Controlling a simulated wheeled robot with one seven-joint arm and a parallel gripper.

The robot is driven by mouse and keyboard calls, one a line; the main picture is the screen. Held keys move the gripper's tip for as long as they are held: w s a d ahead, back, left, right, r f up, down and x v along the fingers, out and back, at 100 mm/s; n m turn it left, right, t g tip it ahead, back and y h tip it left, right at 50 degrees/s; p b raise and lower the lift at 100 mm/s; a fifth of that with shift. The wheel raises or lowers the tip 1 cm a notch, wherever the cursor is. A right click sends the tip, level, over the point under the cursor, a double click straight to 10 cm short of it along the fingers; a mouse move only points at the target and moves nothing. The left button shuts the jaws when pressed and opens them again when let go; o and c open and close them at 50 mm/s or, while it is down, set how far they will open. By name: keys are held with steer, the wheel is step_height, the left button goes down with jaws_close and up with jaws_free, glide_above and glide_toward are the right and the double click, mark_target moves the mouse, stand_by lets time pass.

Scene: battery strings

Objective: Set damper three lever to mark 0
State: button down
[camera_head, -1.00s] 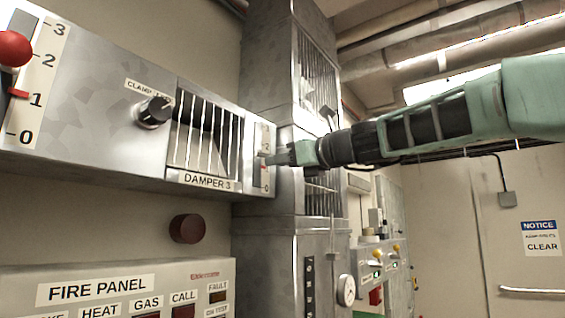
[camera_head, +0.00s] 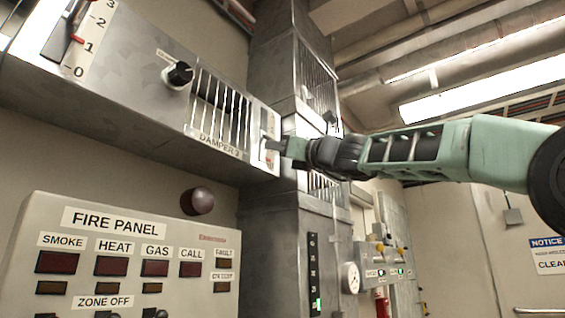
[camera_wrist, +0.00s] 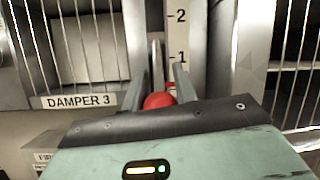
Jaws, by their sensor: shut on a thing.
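The damper 3 unit is a grey metal box with a barred opening and a "DAMPER 3" label (camera_head: 215,144); the label also shows in the wrist view (camera_wrist: 79,101). At its right end is a white scale plate (camera_wrist: 178,40) with marks 2 and 1 readable. The lever's red knob (camera_wrist: 158,101) sits between my fingers, below mark 1. My gripper (camera_wrist: 165,88) is shut on it. The 0 mark is hidden in the wrist view by the gripper body.
A black clamp knob (camera_head: 179,74) juts out left of the bars. Another scale (camera_head: 88,45) with a red pointer is at upper left. A fire panel (camera_head: 120,255) and a dark red round button (camera_head: 197,201) are below. A gauge (camera_head: 351,278) is at lower right.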

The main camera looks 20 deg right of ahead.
steer(key=shift+w+a+f+b, duration=0.3)
steer(key=shift+f+b, duration=0.2)
steer(key=shift+b, duration=0.1)
stand_by(0.3)
steer(key=c, duration=1.1)
jaws_free()
steer(key=shift+w, duration=0.1)
steer(key=b+v, duration=0.8)
steer(key=v, duration=0.9)
steer(key=shift+s+d, duration=0.15)
steer(key=shift+s, duration=0.1)
